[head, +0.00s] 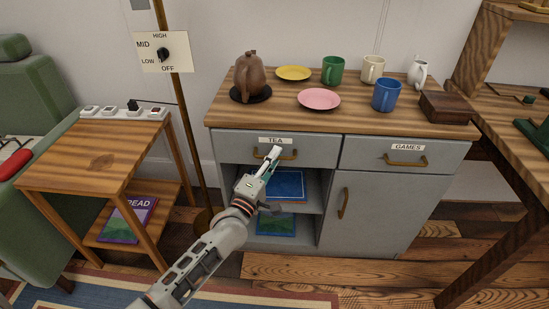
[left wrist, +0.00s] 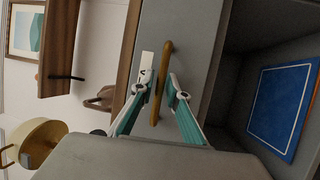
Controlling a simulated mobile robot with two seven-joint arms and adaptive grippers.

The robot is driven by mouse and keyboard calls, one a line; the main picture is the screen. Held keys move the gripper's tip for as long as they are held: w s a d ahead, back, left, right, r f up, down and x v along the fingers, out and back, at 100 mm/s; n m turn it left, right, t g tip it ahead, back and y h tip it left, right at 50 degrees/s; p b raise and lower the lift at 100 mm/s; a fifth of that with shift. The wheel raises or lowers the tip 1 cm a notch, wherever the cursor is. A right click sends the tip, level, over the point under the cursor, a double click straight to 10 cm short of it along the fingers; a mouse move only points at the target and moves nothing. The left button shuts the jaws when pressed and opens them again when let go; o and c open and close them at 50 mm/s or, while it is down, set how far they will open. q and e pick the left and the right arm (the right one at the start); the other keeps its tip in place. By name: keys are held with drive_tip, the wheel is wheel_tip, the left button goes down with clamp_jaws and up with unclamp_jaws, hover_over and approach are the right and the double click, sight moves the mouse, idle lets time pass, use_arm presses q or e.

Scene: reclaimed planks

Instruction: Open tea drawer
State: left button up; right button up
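The tea drawer (head: 318,148) is the grey upper left drawer of the cabinet, labelled TEA, and looks closed, flush with the games drawer. Its brass handle (head: 289,156) is partly covered by my left gripper (head: 273,157) in the head view. In the left wrist view the handle (left wrist: 167,55) runs between the two fingertips of my open left gripper (left wrist: 160,90), one finger on each side. The fingers stand apart, and I cannot tell whether either touches the handle. My right gripper is in neither view.
The cabinet top (head: 220,112) carries a brown teapot (head: 250,75), plates, mugs and a wooden box (head: 446,107). Below the drawer is an open shelf with a blue book (head: 287,184). A side table (head: 80,160) stands left and a desk (head: 510,120) right.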

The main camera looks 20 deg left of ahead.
use_arm(q)
clamp_jaws()
drive_tip(key=shift+s, duration=0.1)
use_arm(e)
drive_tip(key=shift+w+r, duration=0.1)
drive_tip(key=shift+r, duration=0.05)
use_arm(q)
drive_tip(key=s+d+p, duration=0.3)
drive_tip(key=s+p, duration=0.1)
drive_tip(key=s, duration=0.8)
drive_tip(key=s+d+p, duration=0.4)
drive_tip(key=s, duration=0.8)
drive_tip(key=shift+s, duration=0.35)
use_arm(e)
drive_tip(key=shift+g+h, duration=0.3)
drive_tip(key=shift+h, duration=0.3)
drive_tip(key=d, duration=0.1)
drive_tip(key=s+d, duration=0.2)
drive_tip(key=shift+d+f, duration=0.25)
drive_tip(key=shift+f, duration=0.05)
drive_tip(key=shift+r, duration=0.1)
